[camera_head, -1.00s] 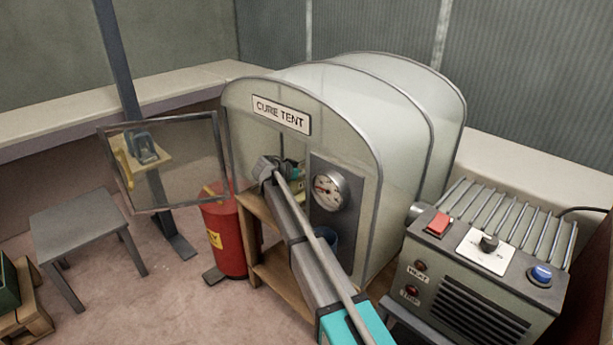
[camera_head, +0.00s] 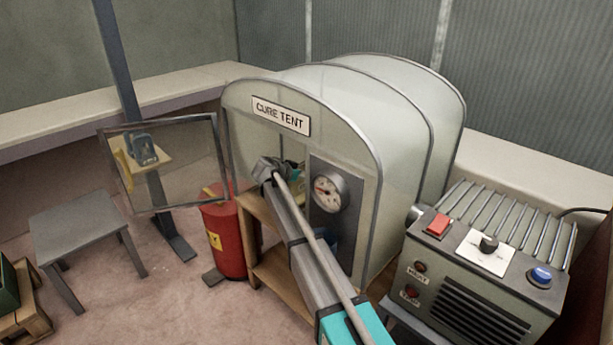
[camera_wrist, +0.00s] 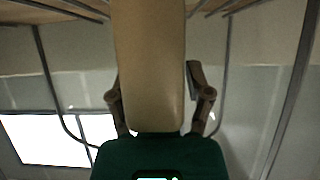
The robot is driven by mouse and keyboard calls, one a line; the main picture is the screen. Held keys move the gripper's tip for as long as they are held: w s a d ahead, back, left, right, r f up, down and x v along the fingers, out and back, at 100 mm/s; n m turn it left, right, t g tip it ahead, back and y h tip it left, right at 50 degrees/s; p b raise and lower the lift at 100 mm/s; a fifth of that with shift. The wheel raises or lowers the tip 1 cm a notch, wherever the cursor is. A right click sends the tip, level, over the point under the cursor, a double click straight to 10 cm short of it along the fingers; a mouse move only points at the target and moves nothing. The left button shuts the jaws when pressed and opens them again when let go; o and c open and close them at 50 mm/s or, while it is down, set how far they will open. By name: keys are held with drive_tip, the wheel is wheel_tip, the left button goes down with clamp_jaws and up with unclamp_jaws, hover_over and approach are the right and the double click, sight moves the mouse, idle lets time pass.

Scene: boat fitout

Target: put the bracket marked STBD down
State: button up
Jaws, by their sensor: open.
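My arm reaches through the open front of the cure tent (camera_head: 405,105), and my gripper (camera_head: 285,170) is inside, partly hidden by the arm and the tent front. In the wrist view my gripper (camera_wrist: 153,78) has its two fingers spread, one on each side of a long tan piece (camera_wrist: 150,40). This piece runs from the top edge down to the green palm. No STBD marking is readable on it, so I cannot tell for sure that it is the bracket. Whether a finger touches it is unclear.
The framed clear door (camera_head: 180,183) stands open at left. A gauge (camera_head: 327,191) is on the tent front, right of my arm. A wooden stand (camera_head: 255,207) is under the tent. A red bin (camera_head: 222,240), grey stool (camera_head: 80,225) and heater box (camera_head: 480,260) stand around it.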

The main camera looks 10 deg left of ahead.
drive_tip(key=p+v, duration=0.5)
drive_tip(key=v, duration=0.7)
drive_tip(key=shift+p, duration=0.3)
idle(1.1)
